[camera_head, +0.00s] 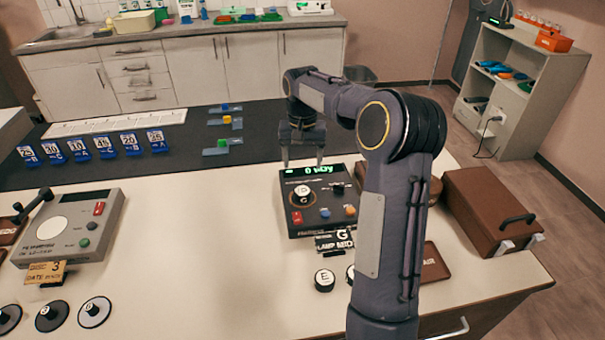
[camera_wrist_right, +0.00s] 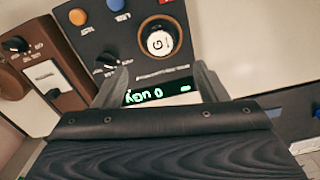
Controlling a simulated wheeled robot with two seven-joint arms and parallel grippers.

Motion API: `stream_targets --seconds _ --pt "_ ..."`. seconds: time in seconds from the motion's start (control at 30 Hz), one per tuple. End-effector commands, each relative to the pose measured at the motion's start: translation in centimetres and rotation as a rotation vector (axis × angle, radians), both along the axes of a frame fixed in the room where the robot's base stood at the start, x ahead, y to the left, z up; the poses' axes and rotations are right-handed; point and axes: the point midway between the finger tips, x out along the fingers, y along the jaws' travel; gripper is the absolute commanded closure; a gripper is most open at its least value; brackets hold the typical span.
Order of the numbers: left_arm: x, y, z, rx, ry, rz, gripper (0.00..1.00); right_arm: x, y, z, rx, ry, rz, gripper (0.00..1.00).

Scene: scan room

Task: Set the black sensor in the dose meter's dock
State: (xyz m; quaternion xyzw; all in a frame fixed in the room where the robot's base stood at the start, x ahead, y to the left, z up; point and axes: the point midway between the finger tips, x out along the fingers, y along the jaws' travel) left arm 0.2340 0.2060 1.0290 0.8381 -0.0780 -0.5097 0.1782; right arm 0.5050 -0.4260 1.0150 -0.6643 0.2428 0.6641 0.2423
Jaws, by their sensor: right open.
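The dose meter (camera_head: 325,216) is a dark box with a green lit display reading 0, on the white table. A black sensor with a white top (camera_head: 302,190) sits at its round dock; in the right wrist view the sensor (camera_wrist_right: 159,43) reads G, with a copper-coloured ring around it. I cannot tell if it is fully seated. My right gripper (camera_head: 302,163) is open and empty over the meter's far edge by the display; its fingers (camera_wrist_right: 160,80) also show in the right wrist view, apart from the sensor. My left gripper is out of view.
A card marked G (camera_head: 334,240) stands before the meter. A loose sensor marked E (camera_head: 324,280) lies in front; another is partly behind my right arm. A brown case (camera_head: 490,208) stands right, a grey device (camera_head: 75,228) left. White table between them is clear.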

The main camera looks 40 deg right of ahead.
Motion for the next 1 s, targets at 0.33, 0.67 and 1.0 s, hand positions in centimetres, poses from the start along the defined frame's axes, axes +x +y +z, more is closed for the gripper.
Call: stream_targets --seconds 0.33,0.67,1.0 --pt "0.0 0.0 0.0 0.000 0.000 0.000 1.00 -0.7 0.7 2.2 0.009 -0.019 0.021 0.34" --pt "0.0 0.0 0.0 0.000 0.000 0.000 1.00 -9.7 8.5 7.0 0.085 -0.220 0.229 0.34" --pt "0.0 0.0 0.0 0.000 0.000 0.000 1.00 -21.5 17.5 5.4 0.157 -0.455 0.441 0.34"
